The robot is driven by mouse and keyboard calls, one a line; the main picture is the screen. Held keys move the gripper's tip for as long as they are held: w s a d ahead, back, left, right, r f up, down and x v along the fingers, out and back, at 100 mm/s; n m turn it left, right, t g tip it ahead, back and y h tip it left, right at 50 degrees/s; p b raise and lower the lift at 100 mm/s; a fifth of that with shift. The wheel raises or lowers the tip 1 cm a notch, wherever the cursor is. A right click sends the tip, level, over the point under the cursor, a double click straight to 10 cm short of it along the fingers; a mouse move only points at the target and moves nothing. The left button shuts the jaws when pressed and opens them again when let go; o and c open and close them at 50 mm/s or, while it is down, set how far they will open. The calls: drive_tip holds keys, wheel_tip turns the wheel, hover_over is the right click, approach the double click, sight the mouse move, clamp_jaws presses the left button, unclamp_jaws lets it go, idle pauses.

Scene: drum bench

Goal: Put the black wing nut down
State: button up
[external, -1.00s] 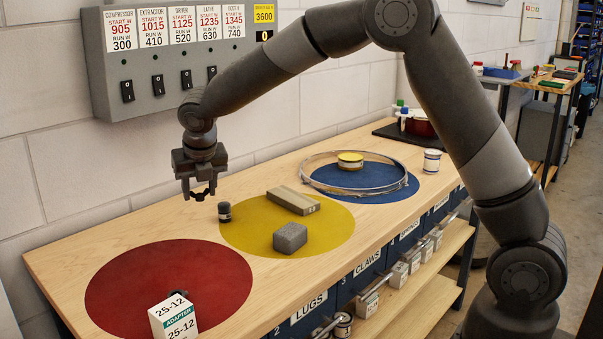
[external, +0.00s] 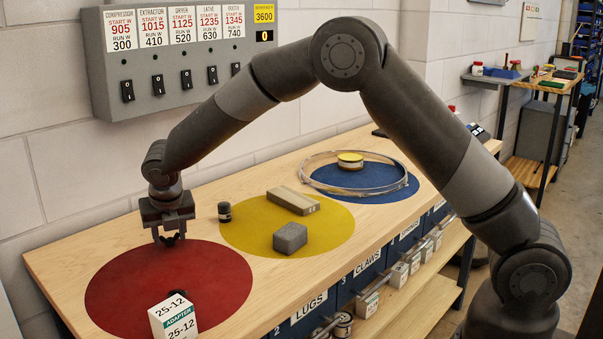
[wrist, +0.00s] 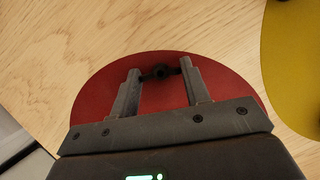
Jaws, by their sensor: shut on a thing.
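My gripper (external: 169,239) is over the far part of the red disc (external: 150,280) on the wooden bench, pointing down. In the wrist view my gripper (wrist: 159,70) is shut on the black wing nut (wrist: 158,72). The nut is small and dark and sits between the two fingertips, with the red disc (wrist: 90,100) behind it. In the external view the nut is barely made out between the fingers. The gap between nut and disc is hard to judge.
A white adapter box (external: 173,318) stands at the red disc's front edge, with a dark object partly hidden behind it. A black jar (external: 224,211) stands beside the yellow disc (external: 330,235), which holds two grey-brown blocks. Most of the red disc is clear.

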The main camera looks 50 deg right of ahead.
drive_tip(key=shift+f, duration=0.1)
drive_tip(key=o, duration=0.9)
drive_tip(key=shift+o, duration=0.2)
drive_tip(key=v, duration=1.2)
drive_tip(key=s+d+r+m, duration=0.7)
drive_tip(key=d+r, duration=0.1)
drive_tip(key=s+d+r+m, duration=0.6)
drive_tip(key=s+d+m, duration=0.2)
drive_tip(key=s, duration=0.2)
drive_tip(key=s+d+f+m+y, duration=0.1)
drive_tip(key=s+d+m, duration=0.3)
drive_tip(key=s+m, duration=0.4)
drive_tip(key=s+d+f+m+t, duration=0.1)
drive_tip(key=s+d+m, duration=0.3)
drive_tip(key=s+m, duration=0.4)
drive_tip(key=s, duration=0.5)
drive_tip(key=shift+f+y, duration=0.25)
drive_tip(key=shift+y, duration=0.15)
